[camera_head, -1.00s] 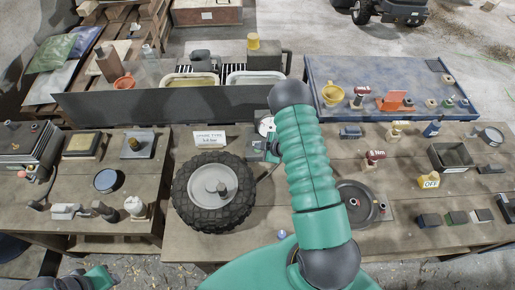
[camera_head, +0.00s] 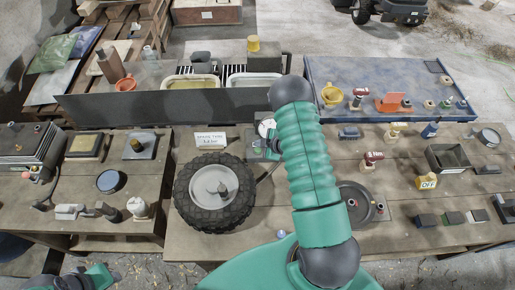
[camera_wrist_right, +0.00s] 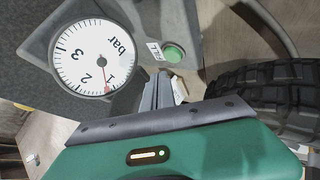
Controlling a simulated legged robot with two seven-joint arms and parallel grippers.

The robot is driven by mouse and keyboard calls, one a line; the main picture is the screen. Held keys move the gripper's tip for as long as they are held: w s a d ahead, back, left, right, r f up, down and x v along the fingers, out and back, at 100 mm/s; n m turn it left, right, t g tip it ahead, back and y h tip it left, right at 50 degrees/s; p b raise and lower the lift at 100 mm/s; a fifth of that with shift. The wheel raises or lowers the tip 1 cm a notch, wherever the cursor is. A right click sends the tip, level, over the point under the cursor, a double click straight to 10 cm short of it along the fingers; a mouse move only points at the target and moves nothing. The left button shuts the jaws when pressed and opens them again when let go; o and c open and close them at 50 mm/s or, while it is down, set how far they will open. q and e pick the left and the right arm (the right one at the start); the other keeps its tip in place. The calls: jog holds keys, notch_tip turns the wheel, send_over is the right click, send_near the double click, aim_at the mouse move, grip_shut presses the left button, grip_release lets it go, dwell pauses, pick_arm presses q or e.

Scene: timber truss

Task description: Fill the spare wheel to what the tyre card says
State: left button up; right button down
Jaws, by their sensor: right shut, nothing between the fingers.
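The spare wheel (camera_head: 187,205), a knobbly black tyre with a grey hub, lies flat on the bench in the head view. Its tyre edge also shows in the wrist view (camera_wrist_right: 265,95). Behind it stands the white tyre card (camera_head: 210,139), headed SPARE TYRE; its figure is too small to read surely. The inflator has a round bar gauge (camera_wrist_right: 85,50), red needle near 1, and a green button (camera_wrist_right: 173,53) beside a FILL label (camera_wrist_right: 154,50). My right gripper (camera_wrist_right: 162,88) is shut and empty near the button. My left arm shows at bottom left; its jaws are unclear.
A dark hose (camera_wrist_right: 265,28) curves between the inflator and the wheel. A dark disc (camera_head: 352,207) lies right of my right arm. A grey bin (camera_head: 449,158) and a yellow OFF block (camera_head: 426,181) stand further right. A low dark panel (camera_head: 150,106) runs behind the bench.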

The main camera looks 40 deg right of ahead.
aim_at(259, 151)
notch_tip(259, 151, up, 4)
jog(key=shift+r+p, duration=0.1)
jog(key=shift+p, duration=1.1)
